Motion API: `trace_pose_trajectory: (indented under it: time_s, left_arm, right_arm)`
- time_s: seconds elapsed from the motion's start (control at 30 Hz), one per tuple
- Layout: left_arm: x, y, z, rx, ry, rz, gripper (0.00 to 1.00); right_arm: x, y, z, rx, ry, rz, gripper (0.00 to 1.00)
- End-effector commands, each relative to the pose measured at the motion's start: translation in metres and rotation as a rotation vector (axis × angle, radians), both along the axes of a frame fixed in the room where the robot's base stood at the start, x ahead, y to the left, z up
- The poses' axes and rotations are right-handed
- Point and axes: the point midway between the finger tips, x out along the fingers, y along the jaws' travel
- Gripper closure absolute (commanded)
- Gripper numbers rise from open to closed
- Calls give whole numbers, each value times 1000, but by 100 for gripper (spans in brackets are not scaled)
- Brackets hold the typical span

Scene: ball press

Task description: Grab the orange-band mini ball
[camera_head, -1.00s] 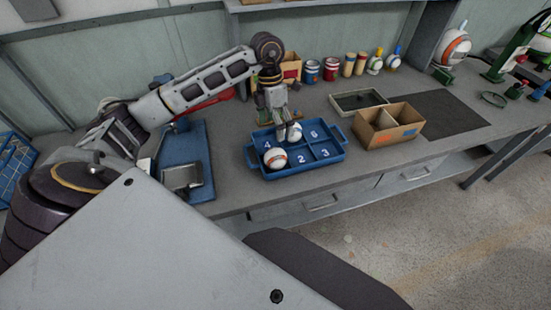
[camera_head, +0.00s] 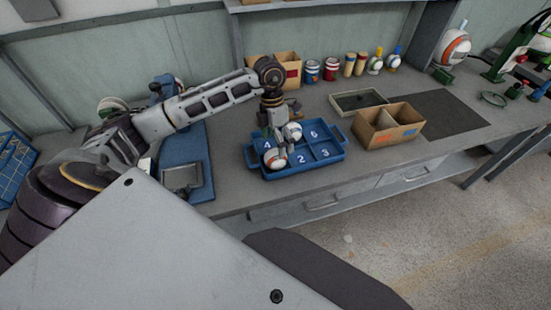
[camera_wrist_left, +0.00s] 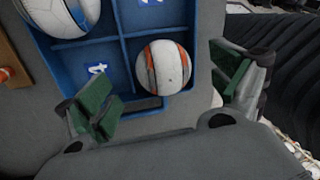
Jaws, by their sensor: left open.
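The orange-band mini ball (camera_head: 275,158) is white with an orange stripe and sits in the near-left compartment of the blue numbered tray (camera_head: 306,170). In the left wrist view the ball (camera_wrist_left: 163,67) shows near the tray's corner. My left gripper (camera_head: 275,138) is above the tray's left side, just behind this ball in the head view. In the left wrist view its green-padded fingers (camera_wrist_left: 166,84) are spread wide, with the ball between and slightly beyond them, not gripped. My right gripper is not in view.
A second white ball (camera_head: 292,132) sits in the tray's back row, close to my gripper. A cardboard box (camera_head: 402,128) and a shallow green tray (camera_head: 358,101) stand to the right. Cans line the back.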

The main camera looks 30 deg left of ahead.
Motion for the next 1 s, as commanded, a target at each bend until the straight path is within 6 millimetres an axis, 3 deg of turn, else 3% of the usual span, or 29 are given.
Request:
trace_pose_trajectory:
  time_s: [0.27, 0.6, 1.0]
  left_arm:
    - [-6, -1, -16, 0, 2, 0, 6]
    - [-12, -5, -46, 0, 1, 0, 6]
    - [-12, -6, -50, 0, 0, 0, 6]
  right_arm:
    - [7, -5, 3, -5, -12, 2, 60]
    - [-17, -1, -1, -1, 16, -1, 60]
    - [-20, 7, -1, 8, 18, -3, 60]
